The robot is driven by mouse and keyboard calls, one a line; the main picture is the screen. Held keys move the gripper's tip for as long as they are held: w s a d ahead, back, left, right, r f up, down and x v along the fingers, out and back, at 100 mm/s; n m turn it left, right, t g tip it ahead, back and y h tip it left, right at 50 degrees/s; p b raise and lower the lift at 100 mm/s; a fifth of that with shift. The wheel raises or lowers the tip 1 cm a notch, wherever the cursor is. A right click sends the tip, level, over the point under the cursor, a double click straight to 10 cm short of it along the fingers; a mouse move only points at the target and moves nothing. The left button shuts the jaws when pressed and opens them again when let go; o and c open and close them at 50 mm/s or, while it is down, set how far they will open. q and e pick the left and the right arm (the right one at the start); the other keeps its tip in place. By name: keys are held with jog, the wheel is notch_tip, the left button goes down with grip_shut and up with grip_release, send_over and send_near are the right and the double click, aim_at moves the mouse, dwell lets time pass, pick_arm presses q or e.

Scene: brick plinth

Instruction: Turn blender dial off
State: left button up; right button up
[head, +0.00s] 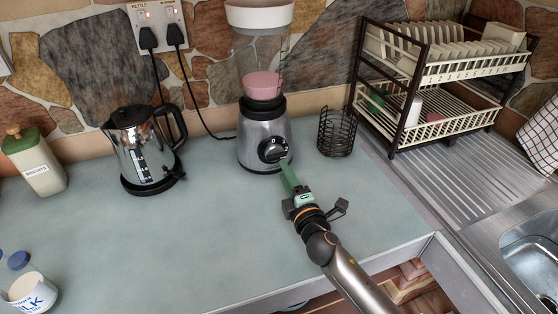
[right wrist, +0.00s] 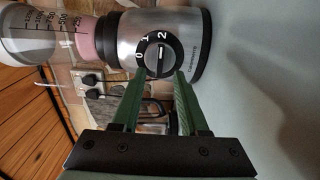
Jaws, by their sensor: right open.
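The blender (head: 264,135) has a brushed metal base, a clear jar with pink contents and a white lid. Its round black dial (head: 272,149) is on the front of the base. In the right wrist view the dial (right wrist: 160,52) has the marks 0, 1 and 2, and its white line appears to point toward 2. My right gripper (head: 288,168) has green fingers reaching up to just in front of the dial. In the right wrist view the gripper (right wrist: 158,80) is open, its fingertips apart at the near edge of the dial; contact cannot be told. My left gripper is out of view.
A kettle (head: 143,150) stands left of the blender, a black wire basket (head: 337,133) close on its right. A dish rack (head: 430,72) and sink (head: 530,250) are further right. The front counter (head: 215,240) is clear.

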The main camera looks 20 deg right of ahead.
aim_at(277, 159)
jog(key=shift+w+a, duration=0.1)
jog(key=shift+w, duration=2.45)
grip_shut()
